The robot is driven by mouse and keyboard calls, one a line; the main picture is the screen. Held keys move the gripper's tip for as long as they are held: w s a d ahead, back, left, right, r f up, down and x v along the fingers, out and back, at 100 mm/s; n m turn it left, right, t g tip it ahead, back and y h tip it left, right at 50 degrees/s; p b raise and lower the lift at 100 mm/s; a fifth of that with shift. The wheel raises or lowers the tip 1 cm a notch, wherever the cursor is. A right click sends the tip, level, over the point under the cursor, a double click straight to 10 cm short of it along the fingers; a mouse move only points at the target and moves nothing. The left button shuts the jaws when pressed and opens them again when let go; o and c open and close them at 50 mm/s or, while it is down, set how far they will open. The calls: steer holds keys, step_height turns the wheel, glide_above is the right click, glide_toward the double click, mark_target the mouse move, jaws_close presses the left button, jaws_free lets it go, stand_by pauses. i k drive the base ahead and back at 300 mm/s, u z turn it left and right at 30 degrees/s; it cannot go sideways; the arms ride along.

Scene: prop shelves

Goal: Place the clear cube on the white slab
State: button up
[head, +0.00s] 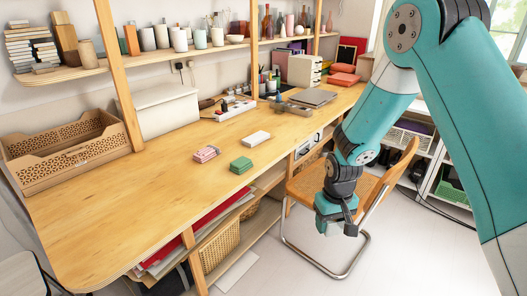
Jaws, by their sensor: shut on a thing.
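My gripper (337,224) hangs over the floor, right of the wooden desk's front edge, with its fingers pointing down. It is shut on a small pale, see-through thing, the clear cube (330,229), which is partly hidden by the fingers. The white slab (256,138) lies flat on the desk, up and to the left of my gripper. The top of the slab looks bare. My gripper and the cube are well apart from it.
A green block (241,165) and a pink-and-white block (206,154) lie near the slab. A wooden chair (312,188) stands behind my gripper. A wooden crate (66,150) is on the desk's left. Tools and a grey laptop (313,97) lie farther back. The front-left desktop is clear.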

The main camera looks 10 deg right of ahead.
mark_target(256, 137)
steer(key=u, duration=0.2)
steer(key=k, duration=0.1)
steer(key=z, duration=1)
steer(key=i, duration=1.1)
steer(key=u, duration=1.2)
